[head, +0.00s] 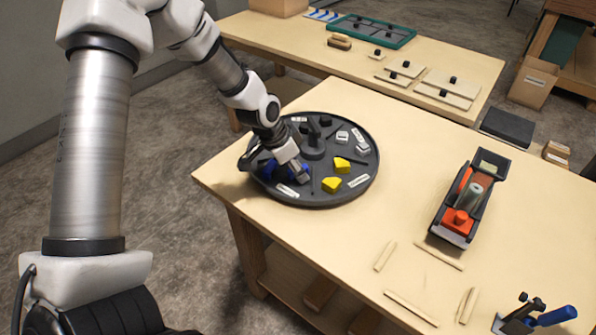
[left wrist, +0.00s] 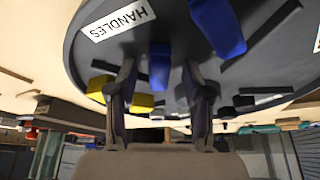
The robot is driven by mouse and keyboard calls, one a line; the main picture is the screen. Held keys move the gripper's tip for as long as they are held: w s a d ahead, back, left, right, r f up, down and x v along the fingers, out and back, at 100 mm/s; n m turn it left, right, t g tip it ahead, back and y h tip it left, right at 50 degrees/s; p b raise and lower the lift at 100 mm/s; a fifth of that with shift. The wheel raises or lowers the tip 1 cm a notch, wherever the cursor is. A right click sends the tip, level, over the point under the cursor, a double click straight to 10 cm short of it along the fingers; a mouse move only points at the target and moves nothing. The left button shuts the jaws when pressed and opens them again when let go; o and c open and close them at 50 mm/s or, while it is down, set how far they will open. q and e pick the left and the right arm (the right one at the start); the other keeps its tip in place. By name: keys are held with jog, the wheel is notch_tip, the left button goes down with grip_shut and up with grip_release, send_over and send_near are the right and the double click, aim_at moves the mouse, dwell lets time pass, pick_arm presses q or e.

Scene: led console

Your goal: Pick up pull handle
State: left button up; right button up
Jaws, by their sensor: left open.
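A dark round tray (head: 318,200) with several compartments sits at the left corner of the near table. Blue pull handles (head: 267,170) lie in its left section, partly hidden by my left gripper (head: 277,163). In the left wrist view, one blue handle (left wrist: 159,70) shows between the two open fingers of my left gripper (left wrist: 159,84). I cannot tell whether they touch it. A second blue handle (left wrist: 217,27) lies beside it, and the "HANDLES" label (left wrist: 118,20) is on the tray near them. My right gripper is not in view.
Yellow pieces (head: 331,184) and grey pieces (head: 362,148) sit in other tray sections around a raised centre post (head: 313,140). A black and orange tool (head: 466,205), wooden strips (head: 411,307) and a blue-handled tool (head: 556,316) lie to the right. Tabletop between them is clear.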

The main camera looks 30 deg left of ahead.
pick_arm(q)
jog(key=shift+s+r, duration=0.1)
jog(key=shift+c, duration=1.1)
grip_shut()
